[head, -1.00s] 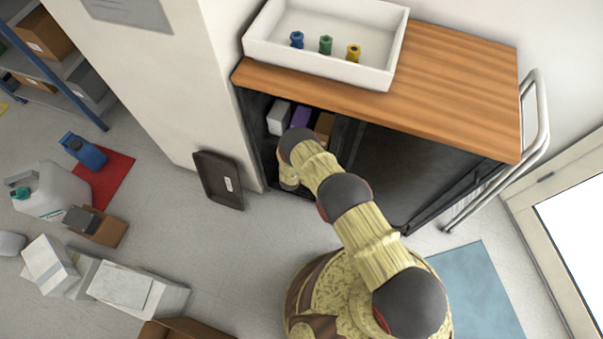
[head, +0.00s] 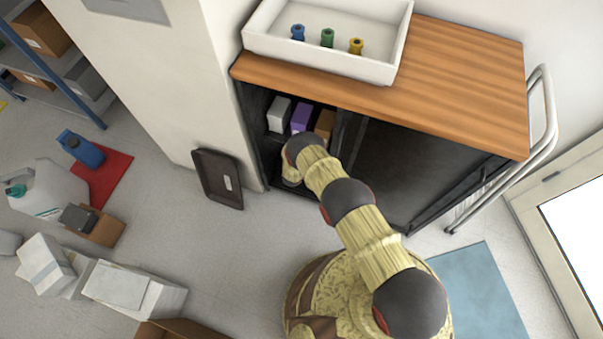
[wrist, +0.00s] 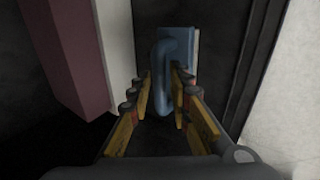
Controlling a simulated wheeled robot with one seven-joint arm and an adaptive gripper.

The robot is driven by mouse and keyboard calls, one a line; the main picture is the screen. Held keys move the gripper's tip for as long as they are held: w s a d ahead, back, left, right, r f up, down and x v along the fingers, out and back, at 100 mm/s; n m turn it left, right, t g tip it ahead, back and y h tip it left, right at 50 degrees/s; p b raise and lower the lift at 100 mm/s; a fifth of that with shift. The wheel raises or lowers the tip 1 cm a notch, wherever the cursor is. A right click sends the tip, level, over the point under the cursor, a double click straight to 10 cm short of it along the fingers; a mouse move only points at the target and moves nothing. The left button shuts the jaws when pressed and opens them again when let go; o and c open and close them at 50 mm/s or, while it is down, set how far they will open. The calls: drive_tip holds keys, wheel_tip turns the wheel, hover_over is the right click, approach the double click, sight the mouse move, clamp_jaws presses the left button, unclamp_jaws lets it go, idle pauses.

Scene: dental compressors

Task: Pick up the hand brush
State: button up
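The hand brush (wrist: 180,42) shows in the wrist view as a blue block with a pale strip along its right side and a blue looped handle (wrist: 162,62) toward me. My gripper (wrist: 161,78) has its yellow fingers apart, one on each side of the handle. A dark gap shows beside the handle, so the fingers do not look closed on it. In the head view my arm reaches into the open left side of the dark cabinet (head: 395,170); my fingers and the brush are hidden there.
White, purple (head: 301,118) and brown boxes stand on the cabinet's upper shelf. In the wrist view a mauve face (wrist: 72,50) and a pale panel (wrist: 118,45) lie close on the left. A white tray (head: 390,74) sits on the wooden top. A dark tray (head: 207,185) leans outside.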

clamp_jaws()
idle(0.3)
idle(0.4)
wheel_tip(320, 180, up, 10)
drive_tip(key=p, duration=0.4)
drive_tip(key=shift+c, duration=1)
unclamp_jaws()
clamp_jaws()
